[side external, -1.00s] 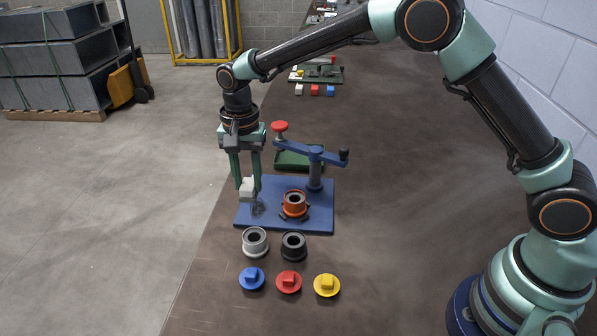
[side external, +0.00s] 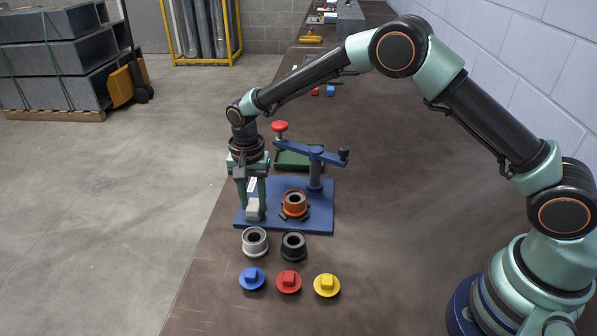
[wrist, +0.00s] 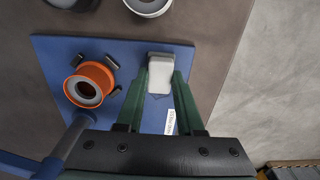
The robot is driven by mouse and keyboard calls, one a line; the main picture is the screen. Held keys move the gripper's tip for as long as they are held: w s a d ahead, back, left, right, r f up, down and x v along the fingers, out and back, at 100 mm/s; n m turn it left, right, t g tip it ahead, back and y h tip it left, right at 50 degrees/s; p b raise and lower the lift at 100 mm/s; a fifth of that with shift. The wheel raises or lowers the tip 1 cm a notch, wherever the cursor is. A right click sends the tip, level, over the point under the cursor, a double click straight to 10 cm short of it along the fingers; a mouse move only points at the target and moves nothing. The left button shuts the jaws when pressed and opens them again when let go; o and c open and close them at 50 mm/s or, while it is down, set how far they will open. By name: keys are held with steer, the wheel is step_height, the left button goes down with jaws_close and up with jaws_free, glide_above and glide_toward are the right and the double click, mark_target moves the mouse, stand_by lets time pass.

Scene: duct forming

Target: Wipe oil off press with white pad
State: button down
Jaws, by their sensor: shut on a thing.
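My gripper (side external: 254,206) is shut on the white pad (side external: 253,210) and holds it low at the left part of the blue press base (side external: 324,215). The pad appears to rest on the plate, left of the orange ring. In the wrist view the pad (wrist: 160,74) sits between the green fingertips near the plate's edge, its far end greyish. No oil shows on the plate now; any under the pad or fingers is hidden. The press has a blue column (side external: 315,175) and a swing arm with a red knob (side external: 280,127).
The orange ring (side external: 295,201) stands on the base, close right of my gripper. In front are a light grey ring (side external: 255,243), a black ring (side external: 293,247), and blue (side external: 252,278), red (side external: 288,282) and yellow (side external: 327,286) caps. A green tray (side external: 290,160) lies behind.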

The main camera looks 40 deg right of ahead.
steer(key=shift+w+d, duration=1.9)
steer(key=shift+d, duration=0.1)
steer(key=shift+s+a, duration=2.5)
steer(key=shift+a, duration=0.05)
steer(key=shift+s+a+r, duration=0.1)
steer(key=shift+r, duration=3.95)
